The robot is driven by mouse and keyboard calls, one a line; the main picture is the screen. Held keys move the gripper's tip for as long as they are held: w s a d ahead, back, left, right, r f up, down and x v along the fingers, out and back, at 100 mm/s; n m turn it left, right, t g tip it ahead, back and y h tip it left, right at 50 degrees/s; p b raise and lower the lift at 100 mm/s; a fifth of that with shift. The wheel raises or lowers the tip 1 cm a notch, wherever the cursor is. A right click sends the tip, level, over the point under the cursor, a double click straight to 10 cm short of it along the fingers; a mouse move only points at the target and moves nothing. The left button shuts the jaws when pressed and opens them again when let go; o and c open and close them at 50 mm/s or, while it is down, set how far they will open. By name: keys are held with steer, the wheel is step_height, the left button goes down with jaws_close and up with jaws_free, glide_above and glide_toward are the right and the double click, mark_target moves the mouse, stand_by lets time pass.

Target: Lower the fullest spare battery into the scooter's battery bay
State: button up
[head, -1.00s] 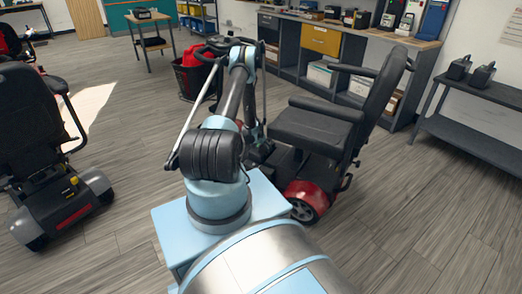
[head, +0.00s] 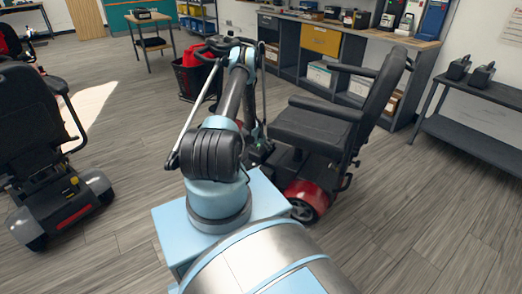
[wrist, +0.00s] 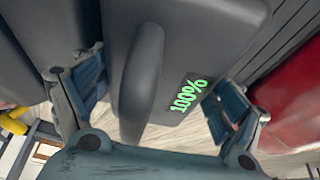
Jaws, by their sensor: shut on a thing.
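A dark grey battery (wrist: 190,45) with an arched handle (wrist: 143,80) and a green "100%" reading fills the middle of the wrist view. My gripper (wrist: 158,95) is shut on this battery, with a blue finger pad on each side of it. The red scooter (head: 305,195) with its black seat (head: 312,130) stands just right of my arm in the head view. My gripper and the battery are hidden behind my arm there. The battery bay cannot be made out, so I cannot tell how the battery sits relative to it.
Two dark batteries (head: 458,68) (head: 482,75) stand on the grey shelf unit (head: 470,135) at the right. Another scooter (head: 55,150) is at the left. Red bodywork (wrist: 295,115) is close on the right in the wrist view. Floor at the front right is clear.

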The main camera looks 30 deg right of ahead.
steer(key=shift+f, duration=0.1)
steer(key=o, duration=1.9)
steer(key=shift+f, duration=0.15)
